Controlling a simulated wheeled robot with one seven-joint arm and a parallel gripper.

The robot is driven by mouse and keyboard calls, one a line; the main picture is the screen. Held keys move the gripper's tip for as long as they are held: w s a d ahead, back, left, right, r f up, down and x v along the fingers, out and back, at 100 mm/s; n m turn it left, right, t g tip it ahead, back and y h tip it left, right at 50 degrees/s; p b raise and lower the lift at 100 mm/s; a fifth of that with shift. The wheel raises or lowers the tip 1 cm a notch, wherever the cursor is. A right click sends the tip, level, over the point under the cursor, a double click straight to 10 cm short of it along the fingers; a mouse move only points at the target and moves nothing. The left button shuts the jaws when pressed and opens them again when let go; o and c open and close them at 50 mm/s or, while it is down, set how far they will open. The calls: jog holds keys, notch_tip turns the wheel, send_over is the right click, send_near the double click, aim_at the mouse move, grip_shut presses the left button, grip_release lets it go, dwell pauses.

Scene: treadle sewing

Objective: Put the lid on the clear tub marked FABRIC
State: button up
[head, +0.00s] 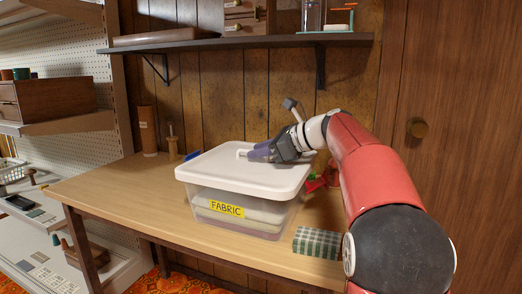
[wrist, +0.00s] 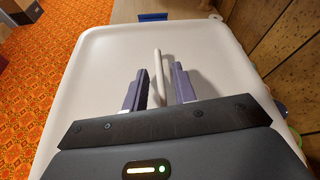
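The clear tub (head: 240,228) with a yellow FABRIC label (head: 227,209) stands on the wooden table, with folded pale and purplish cloth visible inside. The white lid (head: 225,172) lies across the top of the tub, looking level; I cannot tell whether its rim is fully seated. The lid (wrist: 100,60) fills much of the wrist view. Its raised bar handle (wrist: 158,72) stands between the two purple fingers of my gripper (wrist: 158,88), with a narrow gap on each side. My gripper (head: 258,153) is low over the lid, open around the handle.
A green plaid cloth block (head: 317,242) lies right of the tub, and red items (head: 316,184) sit behind it. A brown cylinder (head: 147,130) and a wooden spindle (head: 172,143) stand at the back left. A shelf (head: 240,43) overhangs the table. The table's left part is clear.

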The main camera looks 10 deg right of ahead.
jog(key=shift+o, duration=0.4)
jog(key=shift+d, duration=0.1)
jog(key=v, duration=0.7)
jog(key=shift+s+d+r, duration=0.2)
jog(key=shift+s, duration=0.05)
